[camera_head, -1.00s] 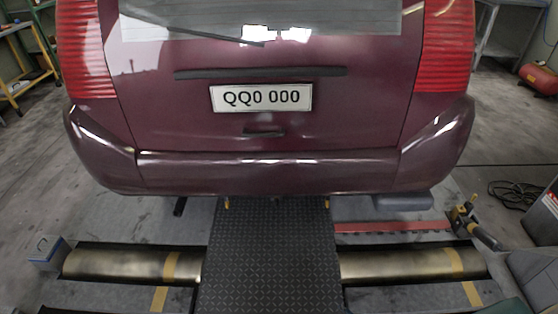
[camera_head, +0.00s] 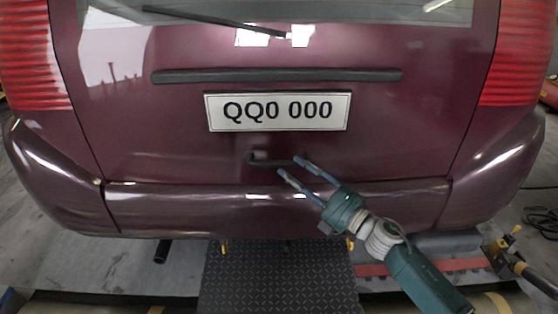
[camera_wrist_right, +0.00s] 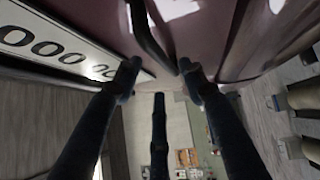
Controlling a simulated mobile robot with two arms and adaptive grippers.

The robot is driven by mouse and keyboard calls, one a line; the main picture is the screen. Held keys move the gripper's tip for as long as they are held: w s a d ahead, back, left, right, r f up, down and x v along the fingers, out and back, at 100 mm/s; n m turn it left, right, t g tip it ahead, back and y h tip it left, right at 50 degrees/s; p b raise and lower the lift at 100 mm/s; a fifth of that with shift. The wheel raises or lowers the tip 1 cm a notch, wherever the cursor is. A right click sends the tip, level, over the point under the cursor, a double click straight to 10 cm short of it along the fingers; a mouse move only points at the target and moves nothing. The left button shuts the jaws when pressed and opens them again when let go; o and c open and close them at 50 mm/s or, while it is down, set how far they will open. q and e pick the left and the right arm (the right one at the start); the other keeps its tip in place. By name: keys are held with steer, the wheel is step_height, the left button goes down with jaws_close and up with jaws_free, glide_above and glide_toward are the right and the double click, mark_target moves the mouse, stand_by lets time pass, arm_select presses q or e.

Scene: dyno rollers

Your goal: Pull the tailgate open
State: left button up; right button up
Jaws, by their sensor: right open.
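The maroon tailgate (camera_head: 200,150) of the car is shut and fills the head view. Its small dark handle (camera_head: 268,161) sits below the licence plate (camera_head: 278,112). My right gripper (camera_head: 289,167) is open, with its fingertips at the right end of the handle in the head view. In the right wrist view a dark bar (camera_wrist_right: 150,35), which looks like the handle, reaches down between the spread fingers (camera_wrist_right: 157,72). I cannot tell whether a finger touches it. The plate (camera_wrist_right: 50,45) lies to the left there. My left gripper is not in view.
The bumper (camera_head: 270,208) juts out just below the handle, under my right gripper. A dark trim bar (camera_head: 275,76) runs above the plate. A chequered walkway plate (camera_head: 275,280) lies on the floor below, with a red strip (camera_head: 430,268) to its right.

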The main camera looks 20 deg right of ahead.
mark_target(282, 164)
steer(key=x, duration=0.6)
steer(key=shift+w+d, duration=0.1)
steer(key=shift+w, duration=0.05)
jaws_close()
